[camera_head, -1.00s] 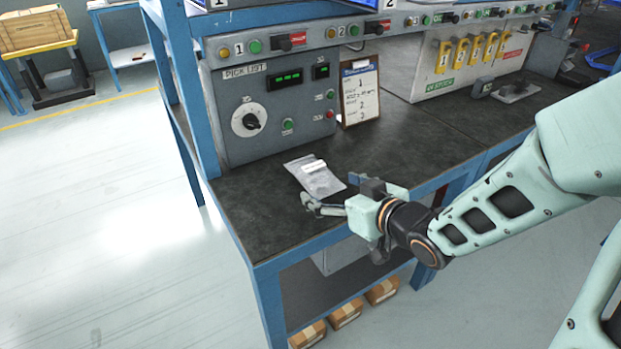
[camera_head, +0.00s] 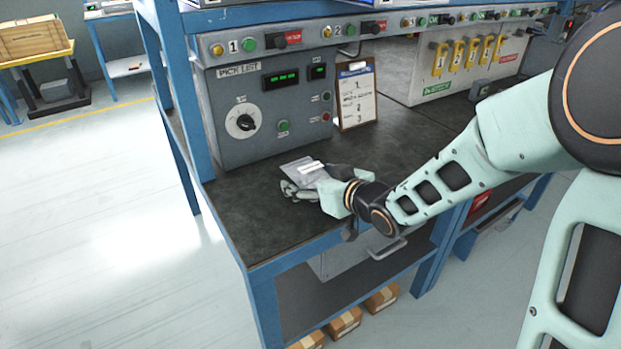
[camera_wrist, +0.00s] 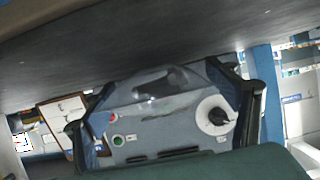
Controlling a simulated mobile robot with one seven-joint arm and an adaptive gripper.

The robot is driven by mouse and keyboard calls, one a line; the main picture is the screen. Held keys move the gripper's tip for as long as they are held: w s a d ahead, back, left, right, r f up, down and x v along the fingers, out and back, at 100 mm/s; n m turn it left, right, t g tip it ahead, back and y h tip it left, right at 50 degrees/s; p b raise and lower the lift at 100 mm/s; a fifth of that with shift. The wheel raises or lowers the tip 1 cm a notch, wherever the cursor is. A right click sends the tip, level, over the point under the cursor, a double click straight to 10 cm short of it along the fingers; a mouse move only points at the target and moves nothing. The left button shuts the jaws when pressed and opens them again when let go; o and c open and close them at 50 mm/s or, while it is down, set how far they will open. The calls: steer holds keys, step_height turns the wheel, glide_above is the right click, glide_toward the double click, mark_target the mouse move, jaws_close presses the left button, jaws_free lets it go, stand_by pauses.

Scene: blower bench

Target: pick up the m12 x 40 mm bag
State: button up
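A clear plastic bag (camera_head: 297,172) with a white label lies on the dark bench top near its front left, in front of the grey control box. The label is too small to read. My gripper (camera_head: 307,183) is low at the bench top, right at the bag. In the wrist view, the fingers of my gripper (camera_wrist: 158,80) are spread wide, one at each side. The see-through bag (camera_wrist: 150,90) shows between them, with darker contents. I cannot tell whether either finger touches it. In the head view, the gripper partly hides the bag's near side.
The control box (camera_head: 262,110) with a dial and buttons stands behind the bag. A clipboard (camera_head: 357,97) leans to its right. The bench's blue front edge (camera_head: 300,250) is close below my wrist. The bench top (camera_head: 240,215) left of the bag is bare.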

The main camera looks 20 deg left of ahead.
steer(key=shift+r, duration=0.1)
steer(key=c, duration=1.8)
steer(key=shift+o, duration=0.2)
